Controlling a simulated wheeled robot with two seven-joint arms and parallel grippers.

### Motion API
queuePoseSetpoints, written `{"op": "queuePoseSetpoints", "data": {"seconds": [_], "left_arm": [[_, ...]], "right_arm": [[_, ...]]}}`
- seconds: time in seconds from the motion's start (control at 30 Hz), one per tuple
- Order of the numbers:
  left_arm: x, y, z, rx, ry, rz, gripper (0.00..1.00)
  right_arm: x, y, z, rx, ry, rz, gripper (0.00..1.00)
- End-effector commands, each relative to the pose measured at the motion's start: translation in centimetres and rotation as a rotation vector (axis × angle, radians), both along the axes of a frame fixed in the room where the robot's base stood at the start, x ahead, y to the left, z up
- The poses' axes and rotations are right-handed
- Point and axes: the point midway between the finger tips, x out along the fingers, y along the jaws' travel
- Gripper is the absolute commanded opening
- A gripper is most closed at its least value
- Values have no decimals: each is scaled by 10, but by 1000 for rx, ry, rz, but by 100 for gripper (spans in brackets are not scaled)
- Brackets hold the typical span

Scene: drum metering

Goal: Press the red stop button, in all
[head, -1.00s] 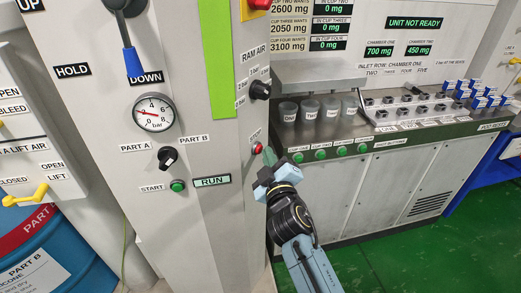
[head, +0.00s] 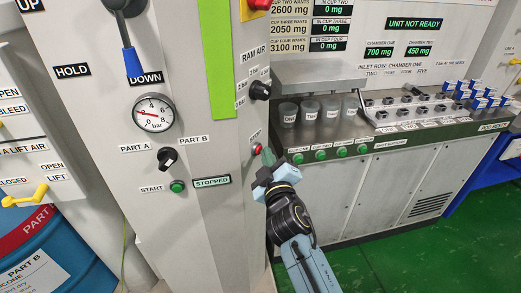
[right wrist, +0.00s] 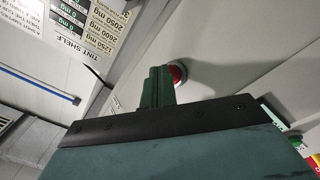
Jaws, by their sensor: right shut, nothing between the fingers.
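The red stop button (head: 258,149) sits on the side face of the grey machine column, below a small label. My right gripper (head: 268,157) is shut and empty, with its fingertips right at the button's right side. In the right wrist view the shut fingers (right wrist: 158,86) partly cover the red button (right wrist: 177,75); I cannot tell whether they still touch it. The status display (head: 212,182) on the front face reads STOPPED. My left gripper is not in view.
A green start button (head: 177,186), a selector knob (head: 167,157) and a pressure gauge (head: 153,113) are on the column front. A bench with cups (head: 310,111) and green buttons (head: 341,152) stands to the right. A blue drum (head: 45,262) is at lower left.

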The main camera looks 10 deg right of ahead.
Motion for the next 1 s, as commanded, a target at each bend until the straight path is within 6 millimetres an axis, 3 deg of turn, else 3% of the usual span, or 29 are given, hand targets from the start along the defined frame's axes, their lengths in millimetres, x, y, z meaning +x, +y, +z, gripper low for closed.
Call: {"op": "queuePoseSetpoints", "data": {"seconds": [0.6, 1.0], "left_arm": [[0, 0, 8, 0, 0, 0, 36], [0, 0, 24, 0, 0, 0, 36]], "right_arm": [[-11, -11, 0, -1, 1, -1, 0], [-37, -40, 1, -2, 1, -2, 0]]}}
